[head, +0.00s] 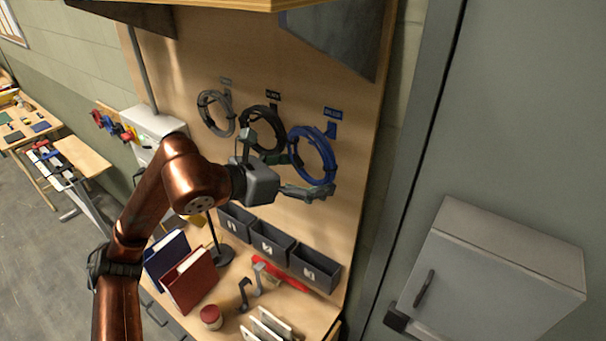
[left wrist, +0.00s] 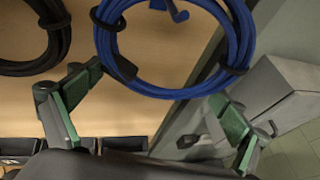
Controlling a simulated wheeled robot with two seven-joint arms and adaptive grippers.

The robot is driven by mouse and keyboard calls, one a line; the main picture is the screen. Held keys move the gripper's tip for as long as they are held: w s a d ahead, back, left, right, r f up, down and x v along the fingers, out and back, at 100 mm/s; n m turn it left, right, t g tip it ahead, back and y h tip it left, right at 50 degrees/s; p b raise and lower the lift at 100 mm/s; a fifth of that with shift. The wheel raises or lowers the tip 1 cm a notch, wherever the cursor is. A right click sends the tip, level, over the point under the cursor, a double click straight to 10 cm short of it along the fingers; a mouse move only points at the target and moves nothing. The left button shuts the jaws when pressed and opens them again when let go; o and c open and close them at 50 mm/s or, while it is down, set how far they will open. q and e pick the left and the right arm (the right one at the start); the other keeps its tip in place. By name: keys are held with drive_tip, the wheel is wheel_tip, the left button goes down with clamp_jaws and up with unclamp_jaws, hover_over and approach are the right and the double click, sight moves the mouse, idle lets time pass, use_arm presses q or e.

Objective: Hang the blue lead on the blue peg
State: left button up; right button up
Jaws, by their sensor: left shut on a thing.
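The blue lead (head: 328,158) is a coil bound with dark ties, in front of the wooden back panel. It also shows large in the left wrist view (left wrist: 244,35). The blue peg (head: 332,130) sits at the coil's upper right edge, under a blue label. In the left wrist view the blue peg (left wrist: 178,12) appears inside the ring. The top of the coil is cut off there, so I cannot tell whether the lead rests on the peg. My right gripper is not in view.
A black coil (head: 272,118) and a grey coil (head: 203,110) hang to the left. Several dark bins (head: 315,270) line the panel below. Binders (head: 190,280) and a red-lidded jar (head: 211,317) stand on the bench. A grey cabinet (head: 500,270) is at right.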

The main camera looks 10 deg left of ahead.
use_arm(q)
drive_tip(key=shift+w+d+f, duration=0.2)
drive_tip(key=shift+w+d, duration=0.05)
drive_tip(key=shift+w, duration=0.4)
drive_tip(key=shift+w+d+f, duration=0.15)
drive_tip(key=shift+w+d, duration=0.15)
drive_tip(key=shift+w, duration=0.3)
drive_tip(key=shift+w+d+f, duration=0.2)
drive_tip(key=shift+w+d, duration=0.05)
drive_tip(key=shift+w, duration=0.4)
drive_tip(key=o, duration=1)
